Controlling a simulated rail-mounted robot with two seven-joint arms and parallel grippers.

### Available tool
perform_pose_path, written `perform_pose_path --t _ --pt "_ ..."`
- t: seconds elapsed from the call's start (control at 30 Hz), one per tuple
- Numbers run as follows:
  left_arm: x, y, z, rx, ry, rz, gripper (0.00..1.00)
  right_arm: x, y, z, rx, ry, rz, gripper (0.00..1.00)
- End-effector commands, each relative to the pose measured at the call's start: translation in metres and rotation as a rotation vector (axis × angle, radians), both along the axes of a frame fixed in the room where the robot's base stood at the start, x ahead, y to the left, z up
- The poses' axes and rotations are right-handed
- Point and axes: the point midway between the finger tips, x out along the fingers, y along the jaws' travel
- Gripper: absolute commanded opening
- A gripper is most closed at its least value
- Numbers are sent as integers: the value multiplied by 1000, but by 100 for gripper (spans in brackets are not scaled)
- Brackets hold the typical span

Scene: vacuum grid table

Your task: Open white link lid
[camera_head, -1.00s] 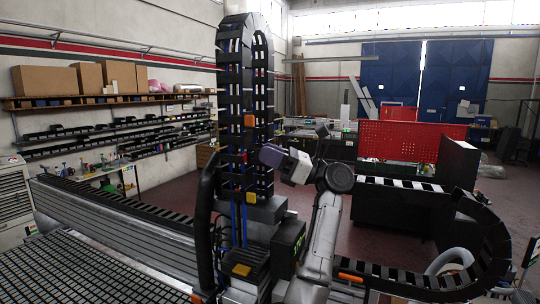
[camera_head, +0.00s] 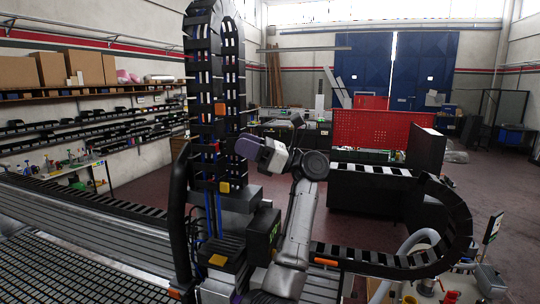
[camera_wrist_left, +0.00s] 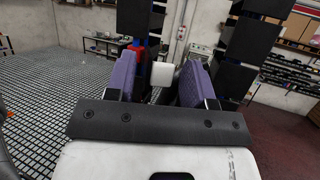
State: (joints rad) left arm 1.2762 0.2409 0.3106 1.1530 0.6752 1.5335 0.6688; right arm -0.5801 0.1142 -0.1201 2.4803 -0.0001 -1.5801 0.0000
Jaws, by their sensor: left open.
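My left gripper (camera_head: 247,148) has purple fingers and a pale body. It is beside the tall black cable chain (camera_head: 203,75), at the chain's lower right side in the head view. In the left wrist view the left gripper (camera_wrist_left: 160,82) is open, with its two fingers apart. A small white block (camera_wrist_left: 163,74) shows between the fingers, beyond the gripper's dark front plate; I cannot tell whether it is the white link lid or how far away it is. No finger clearly touches it. My right gripper is not in view.
A long grey machine bed with a black grid table (camera_head: 60,270) lies at the left. A black box (camera_head: 263,232) stands below the gripper. A second black cable chain (camera_head: 455,215) curves at the right.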

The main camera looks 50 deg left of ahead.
Motion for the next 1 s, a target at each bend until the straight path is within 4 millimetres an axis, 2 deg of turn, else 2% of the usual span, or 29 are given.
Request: perform_pose_path --t 0.23,0.5,0.73,1.0 --pt "38 -25 -21 -1 4 -4 49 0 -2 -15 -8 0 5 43" --pt "74 -49 -37 -1 2 -3 49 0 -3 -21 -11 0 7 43" --pt "90 -60 -45 -1 3 -2 49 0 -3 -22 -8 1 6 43" --pt "98 -66 -49 -1 2 -1 49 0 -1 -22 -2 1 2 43"
